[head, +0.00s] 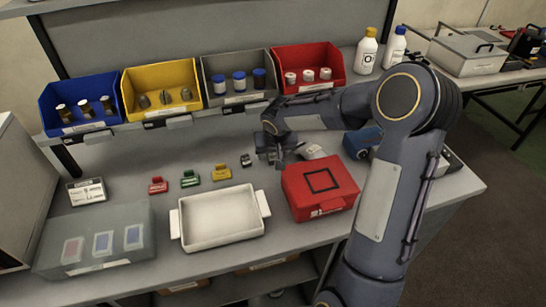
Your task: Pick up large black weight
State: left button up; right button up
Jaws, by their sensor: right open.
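My right arm comes in from the right, and its gripper (279,161) is low over the back of the table, pointing down. It is open, and I see nothing held in it. A small black object (246,160) lies on the table just left of the gripper, apart from it. Dark grey, weight-like pieces (165,97) sit in the yellow bin (188,77) at the back. I cannot tell which of these is the large black weight. The area under and behind the gripper is partly hidden. My left gripper is not in view.
Red (158,185), green (189,179) and yellow (221,172) pieces lie in a row left of the black object. A white tray (177,223) and a red box (320,187) stand in front. Blue, grey and red bins line the back.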

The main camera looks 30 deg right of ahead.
jog(key=shift+r, duration=0.1)
jog(key=c, duration=1.2)
